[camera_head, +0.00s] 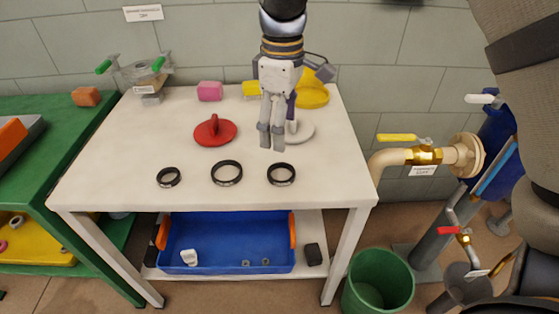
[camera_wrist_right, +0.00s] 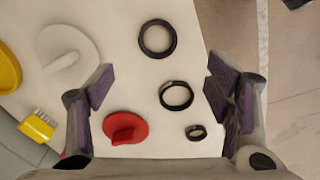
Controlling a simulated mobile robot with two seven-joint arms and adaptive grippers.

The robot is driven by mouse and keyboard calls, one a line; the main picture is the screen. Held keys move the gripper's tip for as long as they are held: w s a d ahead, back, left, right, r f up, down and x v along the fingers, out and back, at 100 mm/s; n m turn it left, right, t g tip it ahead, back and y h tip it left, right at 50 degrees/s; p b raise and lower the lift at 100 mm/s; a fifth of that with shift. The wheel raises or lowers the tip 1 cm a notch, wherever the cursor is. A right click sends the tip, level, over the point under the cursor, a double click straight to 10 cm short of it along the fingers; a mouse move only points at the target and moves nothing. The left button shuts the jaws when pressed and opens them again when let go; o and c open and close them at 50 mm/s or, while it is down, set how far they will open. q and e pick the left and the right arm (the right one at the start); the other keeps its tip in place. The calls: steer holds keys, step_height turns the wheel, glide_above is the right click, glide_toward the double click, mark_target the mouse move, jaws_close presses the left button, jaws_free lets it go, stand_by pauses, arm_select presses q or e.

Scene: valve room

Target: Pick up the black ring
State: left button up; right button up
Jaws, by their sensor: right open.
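Three black rings lie flat in a row near the front of the white table (camera_head: 105,175): a left ring (camera_head: 168,185), a middle ring (camera_head: 227,184) and a right ring (camera_head: 281,184). My right gripper (camera_head: 271,138) points down above the table, behind the right ring, holding nothing. In the right wrist view the open fingers (camera_wrist_right: 160,75) frame the rings, with clear space around them. There the rings are the top ring (camera_wrist_right: 157,55), the middle ring (camera_wrist_right: 176,107) and the smallest ring (camera_wrist_right: 195,138). My left gripper is not in view.
A red disc (camera_head: 213,133) lies behind the rings; a white disc (camera_head: 302,132) is partly behind my gripper. Pink (camera_head: 209,91) and yellow blocks stand at the back. A blue crate (camera_head: 230,260) sits below; a green bin (camera_head: 378,285) stands right. The table's front-left is free.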

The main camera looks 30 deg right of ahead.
glide_above(284, 177)
steer(key=f, duration=0.4)
steer(key=a+f, duration=0.1)
steer(key=f, duration=0.1)
steer(key=shift+s+f+b, duration=0.1)
steer(key=shift+f+b, duration=0.15)
steer(key=shift+b, duration=0.1)
steer(key=f, duration=0.3)
steer(key=d+f, duration=0.1)
steer(key=f, duration=0.1)
steer(key=shift+f, duration=0.25)
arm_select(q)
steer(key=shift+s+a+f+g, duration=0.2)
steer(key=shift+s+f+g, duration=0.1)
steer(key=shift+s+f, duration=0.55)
arm_select(e)
steer(key=shift+r, duration=0.15)
steer(key=shift+c, duration=0.6)
steer(key=c, duration=0.9)
